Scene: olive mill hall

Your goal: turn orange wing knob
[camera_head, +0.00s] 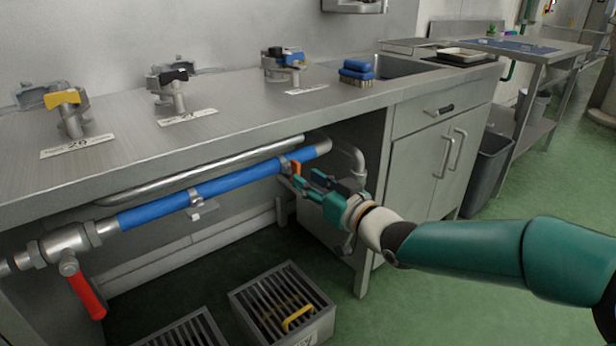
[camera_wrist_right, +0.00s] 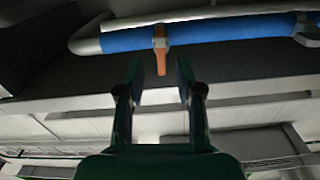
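The orange wing knob (camera_head: 296,167) sits on a clamp near the right end of the blue pipe (camera_head: 240,178) under the counter. In the right wrist view the orange wing knob (camera_wrist_right: 161,50) hangs down from the blue pipe, its flat wing pointing at the gap between my fingers. My right gripper (camera_head: 303,180) is just beside the knob in the head view. In the right wrist view my right gripper (camera_wrist_right: 160,78) is open, one finger on each side of the knob's line; the fingertips appear short of it. My left gripper is not in view.
A red lever valve (camera_head: 85,290) is at the pipe's left end. A bare metal pipe (camera_head: 200,170) runs behind the blue one. The counter (camera_head: 235,105) overhangs above. Grated floor boxes (camera_head: 285,300) stand below. A cabinet (camera_head: 425,165) is to the right.

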